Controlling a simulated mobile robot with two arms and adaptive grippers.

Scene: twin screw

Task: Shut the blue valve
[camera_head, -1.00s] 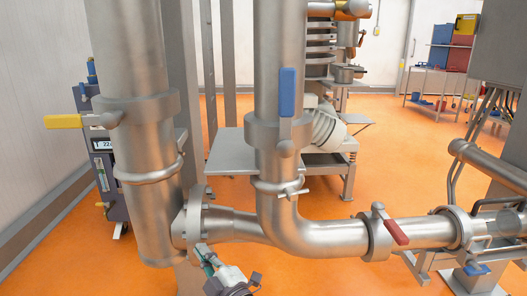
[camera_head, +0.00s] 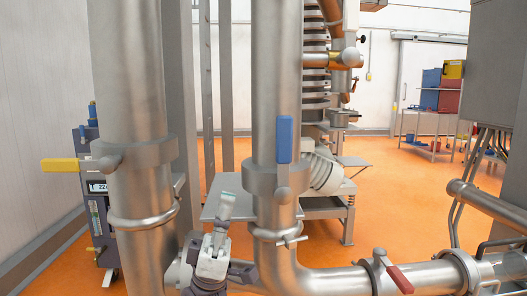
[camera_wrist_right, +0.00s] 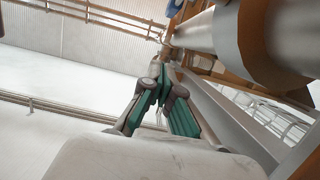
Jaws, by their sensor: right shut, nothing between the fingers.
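The blue valve handle (camera_head: 284,139) stands upright along the middle steel pipe, above a collar on it. My right gripper (camera_head: 226,200) points upward to the left of that pipe, below and apart from the blue handle. Its fingers are shut and empty. In the right wrist view the green-padded fingers (camera_wrist_right: 160,78) come together beside a steel pipe. A small blue patch (camera_wrist_right: 173,8) shows at the top of that view; I cannot tell whether it is the handle. My left gripper is not in view.
A thick steel pipe (camera_head: 130,80) stands at left. A red valve handle (camera_head: 400,279) is on the low horizontal pipe. A yellow handle (camera_head: 58,165) sticks out at far left. A grey metal table (camera_head: 222,205) stands behind my right gripper.

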